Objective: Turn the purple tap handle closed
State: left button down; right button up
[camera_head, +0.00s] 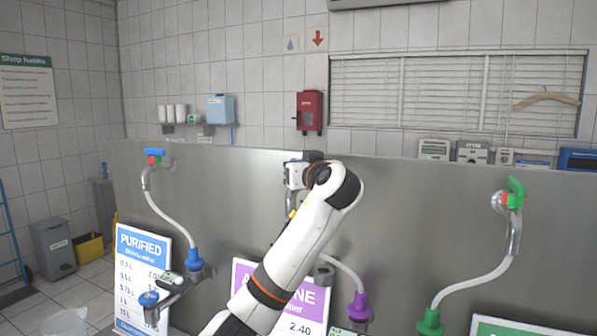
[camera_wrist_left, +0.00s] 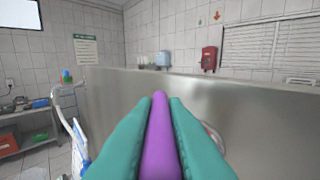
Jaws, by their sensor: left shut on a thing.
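The purple tap handle (camera_wrist_left: 158,140) shows in the left wrist view as a long bar between the two teal fingers of my left gripper (camera_wrist_left: 160,108). The fingers are shut on it, one along each side. In the head view my left gripper (camera_head: 297,175) is at the steel panel's upper middle, and the arm and wrist hide the handle and most of its tap there. Below, a white hose runs to a purple nozzle (camera_head: 359,306). My right gripper is in neither view.
A blue-handled tap (camera_head: 155,153) stands to the left and a green-handled tap (camera_head: 515,190) to the right on the steel panel (camera_head: 420,215). Price signs, such as the purified sign (camera_head: 143,262), stand below. The panel between the middle and green taps is clear.

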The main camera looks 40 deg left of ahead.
pick_arm(q)
jog(key=n+g, duration=0.1)
jog(key=g, duration=0.1)
jog(key=n+g+y, duration=0.1)
jog(key=g, duration=0.1)
jog(key=shift+w+d+f+n+y+b, duration=0.1)
jog(key=shift+w+n+y+b, duration=0.1)
jog(key=shift+n+y+b, duration=0.15)
jog(key=n+g, duration=0.1)
jog(key=g, duration=0.2)
jog(key=shift+n, duration=0.35)
jog(key=n+g, duration=0.1)
jog(key=n+g+p, duration=0.1)
jog(key=g, duration=0.1)
jog(key=shift+r, duration=0.25)
jog(key=shift+f+n+g+p, duration=0.1)
jog(key=shift+n+g+p, duration=1.15)
jog(key=shift+g, duration=0.65)
jog(key=c, duration=1.5)
grip_release()
jog(key=shift+o, duration=0.2)
